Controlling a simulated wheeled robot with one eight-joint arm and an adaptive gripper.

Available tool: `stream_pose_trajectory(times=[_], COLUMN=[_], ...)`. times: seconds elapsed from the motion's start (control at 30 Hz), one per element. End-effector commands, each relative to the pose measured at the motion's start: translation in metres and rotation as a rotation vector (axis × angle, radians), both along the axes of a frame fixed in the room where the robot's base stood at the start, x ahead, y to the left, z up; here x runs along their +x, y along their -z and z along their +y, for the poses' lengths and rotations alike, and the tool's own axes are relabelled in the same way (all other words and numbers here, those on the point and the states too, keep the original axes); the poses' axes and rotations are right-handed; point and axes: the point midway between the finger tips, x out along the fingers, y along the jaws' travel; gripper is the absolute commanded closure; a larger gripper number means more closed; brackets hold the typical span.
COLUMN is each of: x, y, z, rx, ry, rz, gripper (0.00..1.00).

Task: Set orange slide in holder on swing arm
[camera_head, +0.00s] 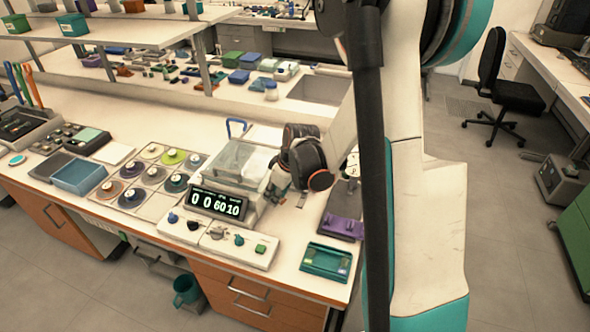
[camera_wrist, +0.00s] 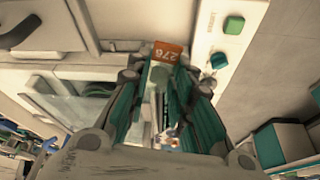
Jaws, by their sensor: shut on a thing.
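In the wrist view an orange slide (camera_wrist: 167,53), marked with what looks like 276, sits between the tips of my gripper (camera_wrist: 165,80). The gripper is shut on it, and its clear part runs back between the teal-padded fingers. In the head view my gripper (camera_head: 279,178) is beside the clear-covered device (camera_head: 242,165), behind its display. The slide is too small to make out there. I cannot make out the holder or swing arm for certain in either view.
A digital display (camera_head: 217,204) stands in front of the device, with a white control panel (camera_head: 218,236) before it. Several round dishes (camera_head: 131,198) and a blue bin (camera_head: 80,177) are at left.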

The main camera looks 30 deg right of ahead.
Motion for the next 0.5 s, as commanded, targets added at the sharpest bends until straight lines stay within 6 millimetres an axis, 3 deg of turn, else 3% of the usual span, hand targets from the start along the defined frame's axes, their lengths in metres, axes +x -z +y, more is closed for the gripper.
stream_pose_trajectory(times=[0.03,0.2,0.5], x=[0.001,0.003,0.003], y=[-0.011,-0.027,-0.023], z=[-0.016,-0.048,-0.059], rx=[0.0,0.0,-0.002], ry=[-0.039,-0.172,-0.227], rz=[0.001,0.001,0.0], gripper=[0.88,0.88,0.88])
